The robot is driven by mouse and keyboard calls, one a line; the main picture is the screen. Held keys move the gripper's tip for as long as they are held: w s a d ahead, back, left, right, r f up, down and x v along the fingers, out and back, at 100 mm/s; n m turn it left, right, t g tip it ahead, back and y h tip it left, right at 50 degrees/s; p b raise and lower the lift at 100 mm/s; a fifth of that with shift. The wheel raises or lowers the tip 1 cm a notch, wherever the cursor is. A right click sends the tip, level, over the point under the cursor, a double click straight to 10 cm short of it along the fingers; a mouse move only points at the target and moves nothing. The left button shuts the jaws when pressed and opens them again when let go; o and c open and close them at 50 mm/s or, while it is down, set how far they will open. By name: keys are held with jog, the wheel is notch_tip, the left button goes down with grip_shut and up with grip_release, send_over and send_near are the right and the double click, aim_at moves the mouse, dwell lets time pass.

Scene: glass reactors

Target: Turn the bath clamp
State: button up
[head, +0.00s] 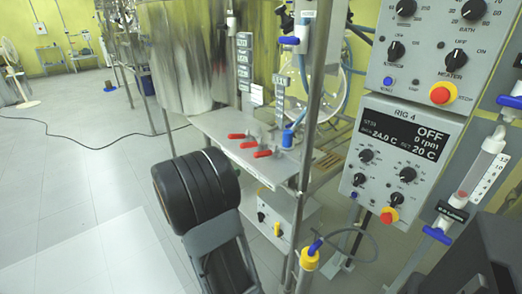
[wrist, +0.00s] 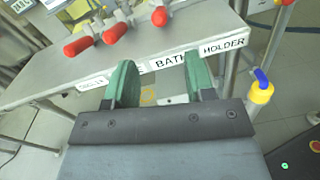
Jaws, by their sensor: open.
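Three red-handled clamps sit on a grey metal shelf (head: 215,122); the head view shows a left one (head: 238,136), a middle one (head: 250,144) and a right one (head: 263,154). The wrist view shows the same red handles, left (wrist: 78,46), middle (wrist: 115,33) and right (wrist: 159,16). Front-edge labels include BATH (wrist: 170,61) and HOLDER (wrist: 222,45); the left label is hard to read. By order, BATH seems to match the middle clamp. My gripper (wrist: 160,66) is open and empty, its green fingers before the shelf edge, apart from the handles, partly covering the labels.
A metal post (head: 312,110) rises at the shelf's right end. A yellow fitting with a blue top (head: 309,259) stands at the front right, also in the wrist view (wrist: 261,87). Control panels (head: 397,155) stand at right.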

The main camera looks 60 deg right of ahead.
aim_at(261, 154)
jog(key=b+x, duration=0.2)
jog(key=x, duration=1.1)
jog(key=shift+c, duration=0.3)
grip_shut()
